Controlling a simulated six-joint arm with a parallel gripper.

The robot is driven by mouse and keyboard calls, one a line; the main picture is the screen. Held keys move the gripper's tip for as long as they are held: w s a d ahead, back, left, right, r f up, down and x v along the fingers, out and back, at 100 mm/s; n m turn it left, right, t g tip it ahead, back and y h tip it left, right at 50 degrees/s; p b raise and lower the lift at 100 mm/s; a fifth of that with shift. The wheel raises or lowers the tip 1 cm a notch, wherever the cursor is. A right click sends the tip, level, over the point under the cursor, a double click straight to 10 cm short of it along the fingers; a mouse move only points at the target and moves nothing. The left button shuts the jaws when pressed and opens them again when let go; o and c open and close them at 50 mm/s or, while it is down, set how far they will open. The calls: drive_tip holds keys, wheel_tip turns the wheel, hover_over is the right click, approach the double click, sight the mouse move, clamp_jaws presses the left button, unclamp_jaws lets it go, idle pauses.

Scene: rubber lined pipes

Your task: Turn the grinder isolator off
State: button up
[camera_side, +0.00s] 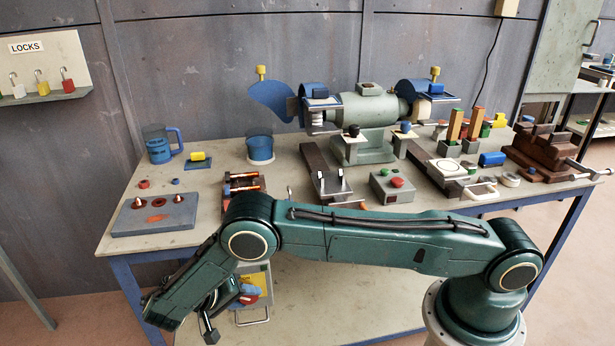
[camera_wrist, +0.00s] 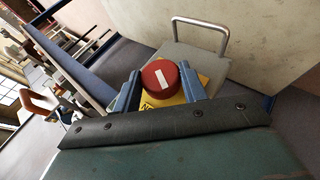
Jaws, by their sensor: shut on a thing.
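The isolator is a grey box (camera_wrist: 212,70) with a yellow plate (camera_wrist: 203,78) and a round red knob (camera_wrist: 160,78) with a white bar mark. In the side view the isolator (camera_side: 258,267) is below the front edge of the bench, partly hidden by my arm. My gripper's blue fingers (camera_wrist: 160,88) are shut on the red knob, one on each side. In the side view my gripper (camera_side: 245,295) is at the front of the box. The plate's lettering is mostly hidden. The grinder (camera_side: 365,115) stands at the back of the bench.
The bench (camera_side: 120,243) above holds tools, a control box with a red button (camera_side: 397,182) and a blue-grey tray (camera_side: 155,215). Padlocks hang on a LOCKS board (camera_side: 42,60) at the left.

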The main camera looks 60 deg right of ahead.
drive_tip(key=shift+a, duration=0.1)
idle(0.6)
drive_tip(key=o, duration=1)
drive_tip(key=shift+s+d+r+m+t+y, duration=0.1)
drive_tip(key=shift+m+t+y, duration=0.05)
drive_tip(key=shift+t+y, duration=0.25)
drive_tip(key=shift+d+r+m+t+y, duration=0.15)
drive_tip(key=shift+t+y, duration=0.15)
drive_tip(key=shift+y, duration=0.2)
drive_tip(key=shift+s+d+m+t+y, duration=0.1)
drive_tip(key=shift+m+t+y, duration=0.2)
drive_tip(key=shift+t+y, duration=0.75)
drive_tip(key=v, duration=1.4)
drive_tip(key=shift+s+d+r+n+t+y, duration=0.15)
drive_tip(key=shift+s+d+r+n+y, duration=0.55)
drive_tip(key=shift+d+r, duration=1.5)
drive_tip(key=shift+s+d+r+n+t+y, duration=0.2)
drive_tip(key=shift+s+d+r, duration=0.8)
drive_tip(key=shift+r, duration=2.3)
drive_tip(key=shift+s+d+r+n+t+y, duration=0.1)
drive_tip(key=shift+s+d+r+n+y, duration=0.6)
drive_tip(key=shift+d+r, duration=1.5)
